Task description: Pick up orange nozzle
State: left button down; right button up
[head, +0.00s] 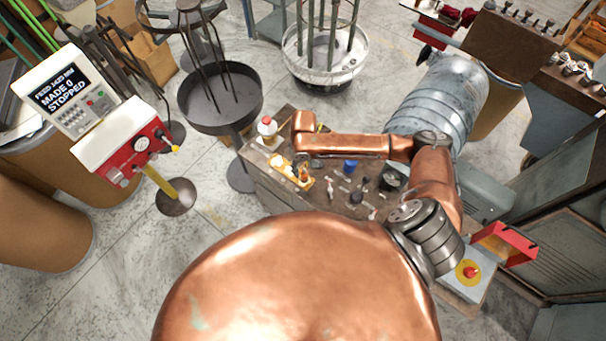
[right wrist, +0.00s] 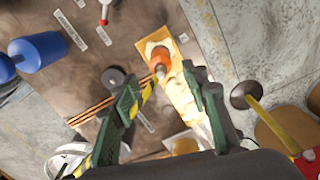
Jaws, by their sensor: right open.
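The orange nozzle (right wrist: 161,55) shows in the right wrist view on a yellow tray (right wrist: 146,43) on the workbench. Its pale narrow end points toward my right gripper (right wrist: 162,80). That gripper is open, its two dark green fingers spread to either side of the nozzle's near end, and nothing is held. I cannot tell whether a finger touches it. In the head view my copper right arm reaches left over the bench, and the gripper is mostly hidden beneath it. My left gripper is not in view.
Blue spools (right wrist: 38,50), a dark ring and copper-coloured rods lie left of the tray in the wrist view. The red and white control panel (head: 123,143) stands farther left.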

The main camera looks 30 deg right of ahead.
aim_at(304, 173)
jog(key=f, duration=0.3)
jog(key=s+f, duration=0.1)
jog(key=f, duration=0.1)
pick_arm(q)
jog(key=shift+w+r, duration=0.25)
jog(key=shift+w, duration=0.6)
pick_arm(e)
jog(key=c, duration=0.5)
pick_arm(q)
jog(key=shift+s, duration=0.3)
pick_arm(e)
grip_shut()
